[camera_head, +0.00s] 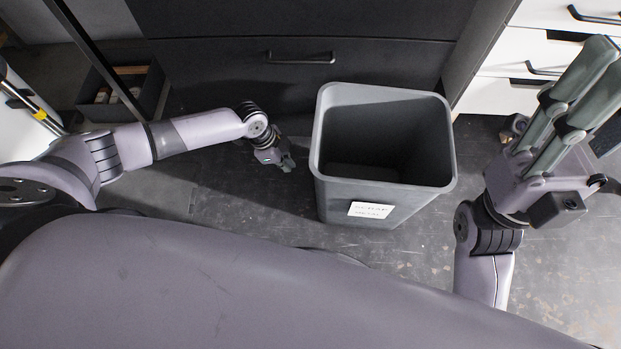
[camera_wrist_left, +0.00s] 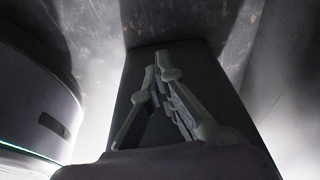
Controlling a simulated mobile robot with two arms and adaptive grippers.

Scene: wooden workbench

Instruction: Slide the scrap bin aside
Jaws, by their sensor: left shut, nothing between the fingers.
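The scrap bin (camera_head: 335,190) is a dark grey, open-topped bin standing upright on the floor, with a white label on the side toward me. It looks empty inside. My left gripper (camera_head: 288,164) is low at the bin's left side, shut with nothing in it. A small gap seems to show between its tips and the bin wall; contact is hard to tell. In the left wrist view the shut fingers (camera_wrist_left: 152,75) point at a dark flat surface, apparently the bin's wall (camera_wrist_left: 215,85). My right gripper (camera_head: 608,60) is raised at the right, its fingers pointing up; its opening is unclear.
A black drawer front (camera_head: 220,75) with a handle stands behind the bin. White drawers (camera_head: 500,95) are at the upper right. An open box (camera_head: 150,90) with items sits at the upper left. Scuffed dark floor (camera_head: 420,245) is clear between the bin and my right arm.

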